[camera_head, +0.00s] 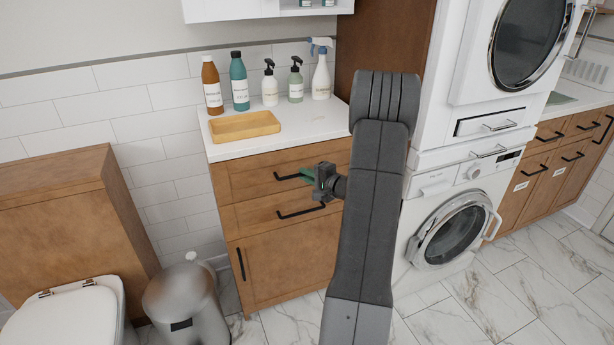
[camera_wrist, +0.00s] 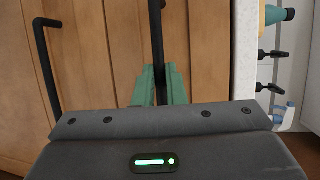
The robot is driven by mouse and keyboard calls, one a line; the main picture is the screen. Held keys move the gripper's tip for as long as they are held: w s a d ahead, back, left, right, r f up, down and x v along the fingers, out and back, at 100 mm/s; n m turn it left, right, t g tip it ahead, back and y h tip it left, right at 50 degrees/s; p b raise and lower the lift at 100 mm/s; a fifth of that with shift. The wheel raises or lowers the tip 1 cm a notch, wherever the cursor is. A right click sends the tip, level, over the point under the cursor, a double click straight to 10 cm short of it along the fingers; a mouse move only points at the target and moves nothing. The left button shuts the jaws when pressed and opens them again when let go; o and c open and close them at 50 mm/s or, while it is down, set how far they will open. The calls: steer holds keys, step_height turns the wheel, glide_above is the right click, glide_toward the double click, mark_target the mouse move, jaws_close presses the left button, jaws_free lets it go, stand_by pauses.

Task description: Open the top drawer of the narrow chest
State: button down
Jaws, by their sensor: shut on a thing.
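The narrow chest (camera_head: 285,245) is brown wood with a white top. Its top drawer (camera_head: 250,179) sits just under the white top and looks flush with the front. My gripper (camera_head: 306,176) has green fingertips and is shut on the black bar handle of the top drawer (camera_head: 284,177), near the handle's right end. In the wrist view the green fingers (camera_wrist: 160,86) close around the top drawer's handle (camera_wrist: 157,35). The second drawer's handle (camera_head: 300,212) is below and free; it also shows in the wrist view (camera_wrist: 46,60). My arm hides the chest's right side.
Bottles (camera_head: 239,82) and a wooden tray (camera_head: 244,126) stand on the white top (camera_head: 300,127). A metal bin (camera_head: 185,300) and a toilet (camera_head: 75,310) are at left. A washing machine (camera_head: 450,220) stands right of the chest. Some marble floor (camera_head: 520,285) is clear at right.

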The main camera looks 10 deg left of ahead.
steer(key=shift+s+d, duration=0.1)
steer(key=s+d+b, duration=0.5)
steer(key=s+d, duration=0.1)
steer(key=s, duration=0.3)
steer(key=s+d+b, duration=0.5)
steer(key=s+d, duration=0.2)
steer(key=s, duration=0.3)
steer(key=shift+s, duration=0.15)
steer(key=c, duration=1.5)
jaws_free()
steer(key=p+v, duration=0.1)
steer(key=v, duration=1.2)
steer(key=shift+s+d+r, duration=0.15)
steer(key=shift+s+d, duration=0.05)
steer(key=shift+d, duration=0.15)
